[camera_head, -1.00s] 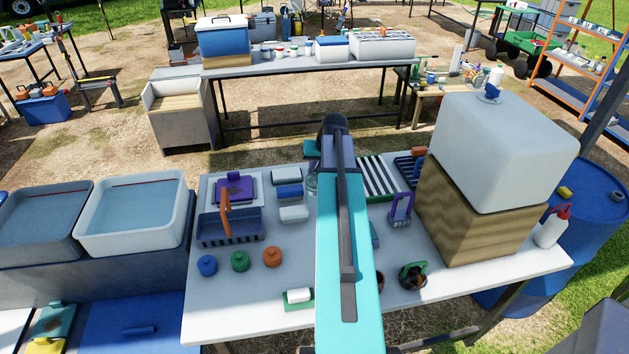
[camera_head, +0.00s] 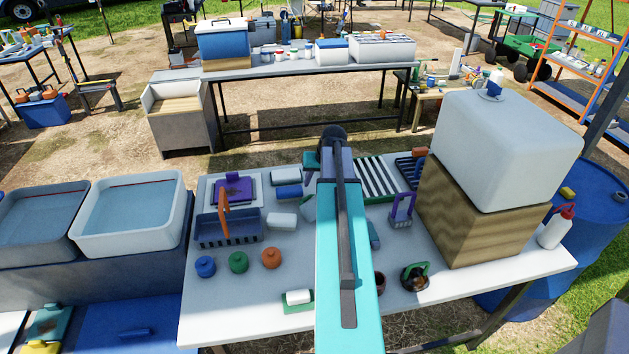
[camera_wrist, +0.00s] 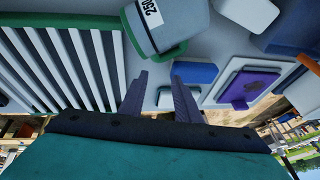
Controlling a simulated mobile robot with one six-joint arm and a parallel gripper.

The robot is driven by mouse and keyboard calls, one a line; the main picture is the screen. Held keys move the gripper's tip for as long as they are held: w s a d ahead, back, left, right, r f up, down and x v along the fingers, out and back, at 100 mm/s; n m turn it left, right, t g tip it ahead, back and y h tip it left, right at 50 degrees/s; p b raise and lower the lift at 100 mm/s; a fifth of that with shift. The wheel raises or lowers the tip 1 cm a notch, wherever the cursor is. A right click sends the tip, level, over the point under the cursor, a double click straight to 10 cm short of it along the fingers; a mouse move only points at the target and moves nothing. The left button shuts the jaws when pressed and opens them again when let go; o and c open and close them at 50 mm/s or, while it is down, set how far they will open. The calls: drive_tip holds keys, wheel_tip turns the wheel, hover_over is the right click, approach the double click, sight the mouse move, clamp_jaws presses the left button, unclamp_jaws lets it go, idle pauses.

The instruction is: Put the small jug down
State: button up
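The small jug (camera_wrist: 168,28) is pale grey with a green band and a label reading "250" in the wrist view. It lies just beyond my fingertips, with its green-banded end toward them. My gripper (camera_wrist: 160,70) has its two fingers spread, with a clear gap and nothing between them. In the head view only a sliver of the jug (camera_head: 308,208) shows at the left of my arm, and it looks tilted. My arm hides the rest of it and most of my gripper. I cannot tell whether the jug rests fully on the white table (camera_head: 240,305).
A striped rack (camera_head: 377,178) stands right of my arm. White and blue blocks (camera_head: 282,221), a blue basket (camera_head: 230,232) and several coloured-lid pots (camera_head: 238,262) are at the left. A large white tank (camera_head: 505,150) on a wooden block fills the right. The front left tabletop is clear.

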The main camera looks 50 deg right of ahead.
drive_tip(key=b+v, duration=0.2)
drive_tip(key=v, duration=1)
drive_tip(key=shift+b, duration=0.35)
drive_tip(key=shift+r, duration=0.15)
idle(0.7)
